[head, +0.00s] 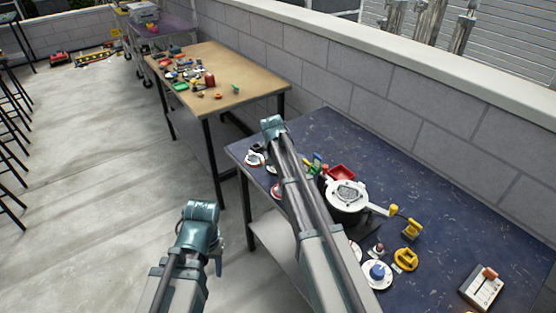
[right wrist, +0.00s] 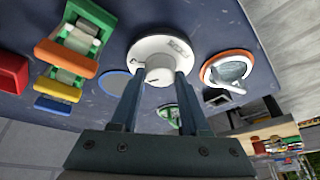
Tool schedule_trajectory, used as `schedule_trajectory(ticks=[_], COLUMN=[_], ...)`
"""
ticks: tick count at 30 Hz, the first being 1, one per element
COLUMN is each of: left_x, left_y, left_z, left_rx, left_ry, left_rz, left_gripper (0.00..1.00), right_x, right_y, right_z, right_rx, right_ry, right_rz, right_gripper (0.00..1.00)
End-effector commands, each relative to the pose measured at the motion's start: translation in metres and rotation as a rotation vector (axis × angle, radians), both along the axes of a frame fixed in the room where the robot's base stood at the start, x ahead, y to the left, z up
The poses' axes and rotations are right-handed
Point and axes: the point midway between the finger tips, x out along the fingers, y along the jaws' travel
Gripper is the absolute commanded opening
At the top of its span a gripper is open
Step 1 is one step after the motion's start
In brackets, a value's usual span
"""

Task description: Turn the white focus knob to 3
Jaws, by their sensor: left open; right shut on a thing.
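The white focus knob (right wrist: 158,74) sits at the middle of a round white dial plate (right wrist: 150,48) in the right wrist view. The marks on the plate are too small to read. My right gripper (right wrist: 156,80) has its two fingers on either side of the knob and is shut on it. In the head view my right arm reaches over the blue table and hides this gripper; I cannot make out the knob there. My left gripper (head: 218,262) hangs low over the floor, left of the table, open and away from everything on it.
An orange-ringed dial (right wrist: 226,68) is close right of my right gripper. A block wall borders the table.

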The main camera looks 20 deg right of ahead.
Motion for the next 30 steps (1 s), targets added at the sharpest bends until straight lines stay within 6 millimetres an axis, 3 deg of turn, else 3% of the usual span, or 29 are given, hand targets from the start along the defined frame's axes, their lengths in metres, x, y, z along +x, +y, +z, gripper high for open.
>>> schedule_trajectory(ticks=[15, 30], left_x=[0.0, 0.0], left_y=[0.0, 0.0], left_z=[-0.0001, -0.0001], left_rx=[0.0, 0.0], left_ry=[0.0, 0.0], left_rz=[0.0, 0.0], left_gripper=[0.5, 0.5], right_x=[0.0018, 0.0012], right_y=[0.0028, 0.003], right_z=[-0.0003, -0.0003], right_rx=[0.001, 0.003], right_ry=[0.002, 0.001], right_rz=[-0.417, -0.572], right_gripper=[0.0, 0.0])
